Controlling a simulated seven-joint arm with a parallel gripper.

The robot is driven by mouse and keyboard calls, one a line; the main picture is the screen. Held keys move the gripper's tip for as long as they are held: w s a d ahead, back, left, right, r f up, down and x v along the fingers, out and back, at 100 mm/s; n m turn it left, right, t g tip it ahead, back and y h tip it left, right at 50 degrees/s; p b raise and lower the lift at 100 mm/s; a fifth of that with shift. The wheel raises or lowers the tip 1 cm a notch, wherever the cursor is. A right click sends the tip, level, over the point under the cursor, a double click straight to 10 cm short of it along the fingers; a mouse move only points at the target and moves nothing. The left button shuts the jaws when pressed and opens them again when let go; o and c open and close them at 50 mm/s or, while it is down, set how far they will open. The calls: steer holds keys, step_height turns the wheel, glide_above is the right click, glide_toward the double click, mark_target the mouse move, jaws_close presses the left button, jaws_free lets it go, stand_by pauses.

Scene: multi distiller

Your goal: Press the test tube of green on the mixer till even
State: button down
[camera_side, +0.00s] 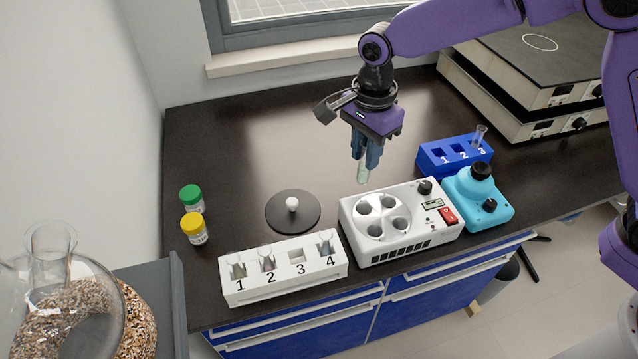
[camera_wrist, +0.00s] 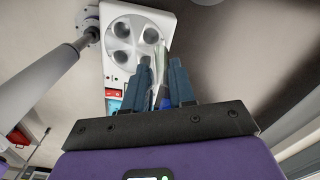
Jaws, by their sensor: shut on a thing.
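My gripper (camera_side: 365,158) is shut on a pale, slightly greenish test tube (camera_side: 362,173), held in the air above and behind the white centrifuge. The wrist view also shows the tube (camera_wrist: 160,52) between the two fingers. The mixer, a teal box (camera_side: 480,207) with a dark round cup (camera_side: 481,172) on top and a black knob, stands right of the centrifuge. My gripper is well to the left of the mixer and higher than it. The liquid inside the tube is too small to judge.
The white centrifuge (camera_side: 400,226) has several empty wells. The white rack (camera_side: 285,272) holds tubes in 1, 2 and 4; slot 3 is empty. The blue rack (camera_side: 440,160) has a tube in 3.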

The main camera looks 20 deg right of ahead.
steer(key=s+d+f+m, duration=0.1)
steer(key=d+m, duration=0.4)
steer(key=d, duration=2.3)
steer(key=shift+s+d+f+m, duration=0.15)
steer(key=shift+s+f+m, duration=0.25)
steer(key=shift+f, duration=1.1)
stand_by(3.7)
